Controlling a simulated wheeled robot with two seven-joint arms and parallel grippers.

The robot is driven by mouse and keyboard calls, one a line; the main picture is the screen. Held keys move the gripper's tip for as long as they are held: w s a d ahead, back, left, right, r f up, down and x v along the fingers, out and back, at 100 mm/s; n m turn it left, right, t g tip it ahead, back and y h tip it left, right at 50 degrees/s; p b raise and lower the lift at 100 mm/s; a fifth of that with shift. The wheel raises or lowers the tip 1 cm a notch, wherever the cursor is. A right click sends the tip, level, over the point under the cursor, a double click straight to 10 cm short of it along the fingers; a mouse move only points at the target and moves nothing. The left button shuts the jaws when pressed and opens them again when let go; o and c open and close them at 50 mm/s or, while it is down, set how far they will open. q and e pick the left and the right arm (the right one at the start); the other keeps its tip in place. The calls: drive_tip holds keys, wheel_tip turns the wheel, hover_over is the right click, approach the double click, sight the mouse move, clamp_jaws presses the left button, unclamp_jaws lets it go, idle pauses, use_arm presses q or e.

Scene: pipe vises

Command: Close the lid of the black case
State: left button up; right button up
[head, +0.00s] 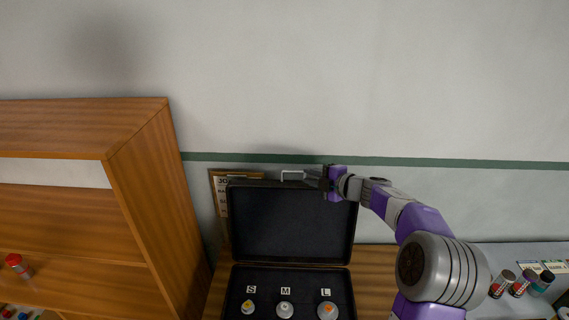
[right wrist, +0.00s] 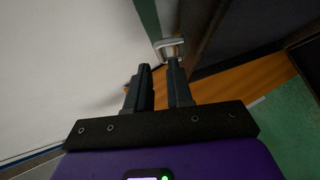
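The black case (head: 235,290) stands on a wooden surface with its lid (head: 292,222) raised nearly upright near the wall. A metal handle (head: 293,175) is on the lid's top edge; it also shows in the right wrist view (right wrist: 170,47). My right gripper (head: 312,179) is at the lid's top edge, just right of the handle, pointing left. In the right wrist view its two fingers (right wrist: 159,68) are apart with an empty gap, and the handle is just beyond the right fingertip. I cannot tell whether they touch. My left gripper is out of view.
The case holds parts labelled S (head: 248,307), M (head: 285,309) and L (head: 327,311). A notice board (head: 219,200) is partly hidden behind the lid. A wooden shelf unit (head: 150,190) stands left. Several capped jars (head: 519,283) stand at the right.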

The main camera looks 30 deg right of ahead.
sight(295, 172)
drive_tip(key=x, duration=0.5)
drive_tip(key=shift+w+a+p, duration=0.3)
drive_tip(key=shift+a+p, duration=0.05)
drive_tip(key=shift+w+f, duration=0.1)
drive_tip(key=shift+w, duration=0.05)
clamp_jaws()
